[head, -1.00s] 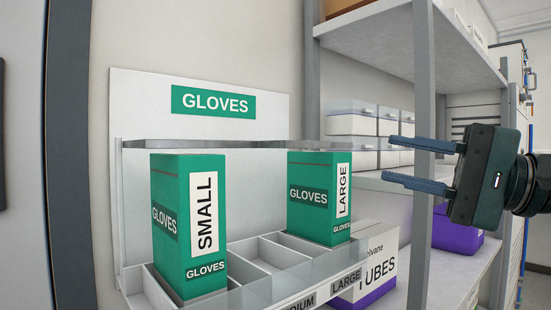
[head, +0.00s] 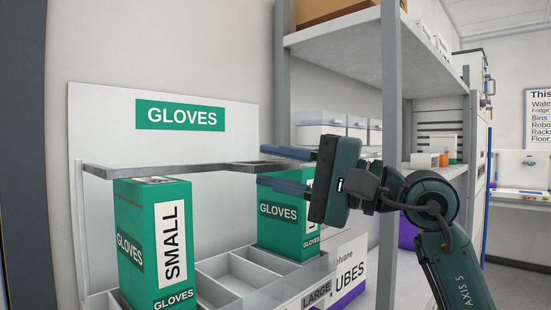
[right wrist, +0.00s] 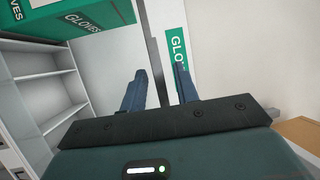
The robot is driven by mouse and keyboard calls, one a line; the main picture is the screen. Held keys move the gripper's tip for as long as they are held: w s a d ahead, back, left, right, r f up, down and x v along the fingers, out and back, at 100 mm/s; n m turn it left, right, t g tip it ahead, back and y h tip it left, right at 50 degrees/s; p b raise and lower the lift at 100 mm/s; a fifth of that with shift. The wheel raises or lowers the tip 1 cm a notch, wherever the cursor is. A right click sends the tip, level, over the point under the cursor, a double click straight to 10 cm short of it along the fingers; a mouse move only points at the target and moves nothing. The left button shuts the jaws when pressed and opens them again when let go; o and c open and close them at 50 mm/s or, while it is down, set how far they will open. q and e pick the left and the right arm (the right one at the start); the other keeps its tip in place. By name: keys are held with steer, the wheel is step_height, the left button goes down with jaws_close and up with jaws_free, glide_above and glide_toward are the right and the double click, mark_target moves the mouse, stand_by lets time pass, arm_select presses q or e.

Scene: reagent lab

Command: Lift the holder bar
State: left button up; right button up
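In the right wrist view the bar (right wrist: 150,45) shows as a dark strip running between the two spread fingers (right wrist: 160,82). Gaps seem to show beside the bar, so the fingers look open around it. The bar's far right end is hidden by the gripper. My left gripper is not in view.
The dispenser tray (head: 225,290) has an empty middle compartment between the boxes. A shelf upright (head: 391,130) stands close behind my right gripper, with a grey shelf (head: 345,45) above. A TUBES carton (head: 345,270) is at the lower right.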

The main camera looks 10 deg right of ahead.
steer(key=shift+w+a, duration=0.15)
steer(key=shift+a, duration=0.05)
jaws_close()
stand_by(0.6)
